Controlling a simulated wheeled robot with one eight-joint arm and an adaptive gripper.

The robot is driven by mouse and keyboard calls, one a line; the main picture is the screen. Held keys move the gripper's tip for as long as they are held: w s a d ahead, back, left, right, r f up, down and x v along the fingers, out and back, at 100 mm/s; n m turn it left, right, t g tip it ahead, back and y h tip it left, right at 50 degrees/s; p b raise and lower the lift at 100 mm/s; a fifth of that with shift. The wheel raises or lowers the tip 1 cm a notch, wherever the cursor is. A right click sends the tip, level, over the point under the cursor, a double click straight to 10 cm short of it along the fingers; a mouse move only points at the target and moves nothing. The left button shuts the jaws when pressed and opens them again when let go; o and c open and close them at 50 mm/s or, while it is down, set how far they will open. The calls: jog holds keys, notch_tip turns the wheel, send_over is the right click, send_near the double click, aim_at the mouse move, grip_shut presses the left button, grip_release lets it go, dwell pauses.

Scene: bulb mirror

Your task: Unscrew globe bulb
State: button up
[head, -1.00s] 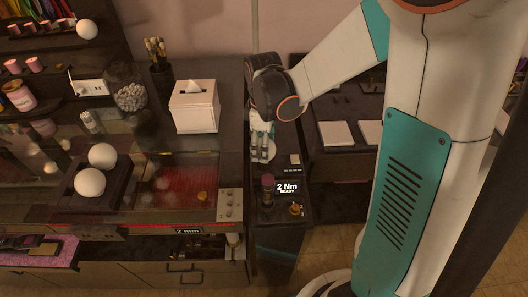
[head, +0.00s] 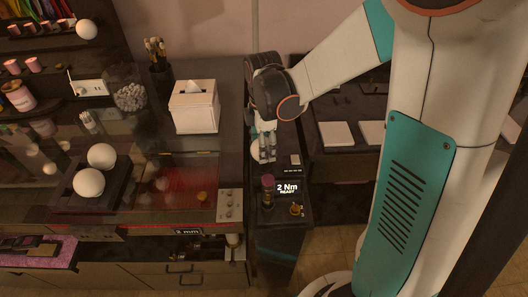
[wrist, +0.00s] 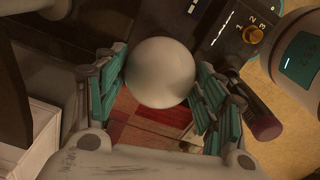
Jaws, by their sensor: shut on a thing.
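A white globe bulb (wrist: 160,73) sits between the two teal-padded finger sets of my gripper (wrist: 163,92) in the wrist view. My gripper is shut on it. In the head view my gripper (head: 265,148) points down over the narrow dark bench, and part of the pale globe (head: 255,152) shows beside its fingers. The bulb's base is hidden in both views, so I cannot tell whether it sits in a socket. Two more white globes (head: 101,156) (head: 89,183) rest on a dark tray (head: 60,196) on the left counter.
On the narrow bench a display (head: 287,188) reads "2 Nm READY", beside a dark pink-topped cylinder (head: 267,184) and a brass knob (head: 295,209). A white tissue box (head: 195,107) stands close left of my gripper. Another globe (head: 87,29) is at upper left.

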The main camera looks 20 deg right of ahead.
jog(key=n, duration=0.4)
jog(key=shift+n, duration=0.4)
jog(key=o, duration=0.7)
jog(key=shift+o, duration=0.2)
jog(key=shift+r+p, duration=0.9)
jog(key=shift+r, duration=0.65)
